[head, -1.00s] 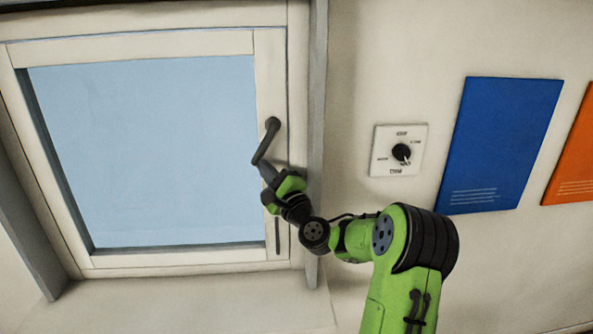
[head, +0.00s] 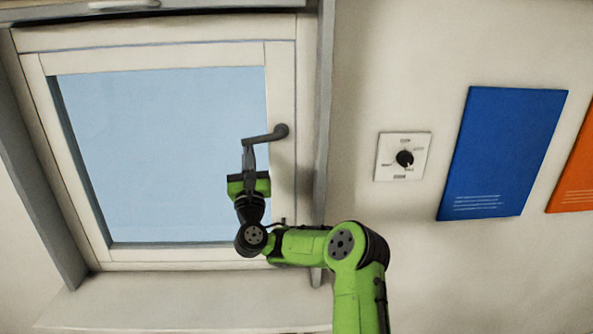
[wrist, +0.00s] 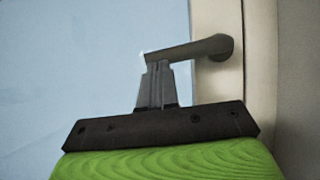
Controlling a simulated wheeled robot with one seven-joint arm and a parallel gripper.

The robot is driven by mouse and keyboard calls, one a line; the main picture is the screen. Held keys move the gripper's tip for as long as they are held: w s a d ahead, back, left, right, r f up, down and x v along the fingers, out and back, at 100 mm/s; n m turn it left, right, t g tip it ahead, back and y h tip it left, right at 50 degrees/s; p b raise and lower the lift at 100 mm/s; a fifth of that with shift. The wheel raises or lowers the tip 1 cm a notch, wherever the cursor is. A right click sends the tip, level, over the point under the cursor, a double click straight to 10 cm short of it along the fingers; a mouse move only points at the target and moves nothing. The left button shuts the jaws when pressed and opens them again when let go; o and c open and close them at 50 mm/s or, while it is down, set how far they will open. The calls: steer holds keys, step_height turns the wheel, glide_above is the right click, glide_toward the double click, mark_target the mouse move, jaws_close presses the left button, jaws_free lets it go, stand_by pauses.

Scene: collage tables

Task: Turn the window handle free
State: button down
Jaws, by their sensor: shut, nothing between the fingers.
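The dark grey window handle (head: 265,135) is on the right side of the white window frame. Its pivot is at the right and its lever points left, nearly level, its free end over the blue pane. My gripper (head: 248,150) is shut, with its fingertips at the lever's free end from below. In the wrist view the handle (wrist: 190,47) runs from its pivot at right to the tips of my gripper (wrist: 157,68). The fingers are together beneath the lever's end and seem to touch it. The window (head: 160,150) looks closed in its frame.
Right of the window, a white wall plate with a black dial (head: 404,158) is on the wall. A blue panel (head: 503,150) and an orange panel (head: 575,165) are farther right. A grey upright post (head: 322,120) stands beside the window. A pale sill (head: 190,302) lies below.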

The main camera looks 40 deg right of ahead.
steer(key=shift+w+a+r+m+g+h, duration=0.1)
steer(key=shift+r+m+g+h, duration=0.3)
steer(key=shift+m, duration=0.3)
steer(key=shift+w+a+r+m+g+h, duration=0.1)
steer(key=shift+r+m+g+h, duration=0.1)
steer(key=shift+m+h, duration=0.4)
